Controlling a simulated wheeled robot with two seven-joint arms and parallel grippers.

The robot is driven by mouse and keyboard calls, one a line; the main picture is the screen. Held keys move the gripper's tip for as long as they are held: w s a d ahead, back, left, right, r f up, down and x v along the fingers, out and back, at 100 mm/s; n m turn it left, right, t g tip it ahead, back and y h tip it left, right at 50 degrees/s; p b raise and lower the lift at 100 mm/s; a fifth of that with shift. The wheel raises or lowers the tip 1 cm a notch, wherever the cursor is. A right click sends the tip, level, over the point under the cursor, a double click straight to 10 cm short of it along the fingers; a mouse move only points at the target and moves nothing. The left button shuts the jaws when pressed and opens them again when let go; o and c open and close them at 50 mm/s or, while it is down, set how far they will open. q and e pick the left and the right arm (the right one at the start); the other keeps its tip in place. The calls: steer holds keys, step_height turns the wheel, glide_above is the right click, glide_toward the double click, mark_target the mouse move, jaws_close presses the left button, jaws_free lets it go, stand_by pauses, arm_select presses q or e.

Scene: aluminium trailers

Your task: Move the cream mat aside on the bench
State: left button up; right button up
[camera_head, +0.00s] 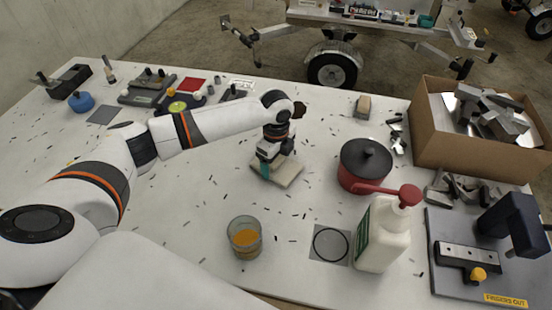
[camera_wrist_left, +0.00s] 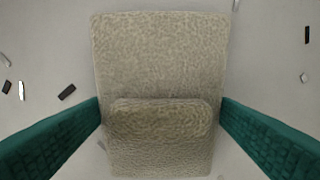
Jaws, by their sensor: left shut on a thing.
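The cream mat (camera_head: 289,173) is a small textured rectangle near the middle of the white bench (camera_head: 200,215). My left gripper (camera_head: 268,166) is over it, pointing down, one teal finger showing at the mat's near left. In the left wrist view the mat (camera_wrist_left: 160,50) lies below the camera, with a raised padded ridge across its lower half. The green fingers of my left gripper (camera_wrist_left: 161,117) are shut on this ridge, one at each side. Whether the mat rests flat on the bench or is slightly lifted, I cannot tell. My right gripper is not in view.
A red pot (camera_head: 364,168) with a dark lid stands right of the mat. A glass (camera_head: 245,238) of orange liquid and a white pump bottle (camera_head: 383,236) stand nearer. A cardboard box (camera_head: 455,148) of metal offcuts is at right.

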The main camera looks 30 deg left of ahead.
arm_select(q)
steer(key=shift+f, duration=0.1)
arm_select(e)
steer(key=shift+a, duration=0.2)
arm_select(q)
steer(key=o, duration=0.9)
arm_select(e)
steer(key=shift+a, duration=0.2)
arm_select(q)
step_height(320, 180, up, 12)
steer(key=b, duration=0.1)
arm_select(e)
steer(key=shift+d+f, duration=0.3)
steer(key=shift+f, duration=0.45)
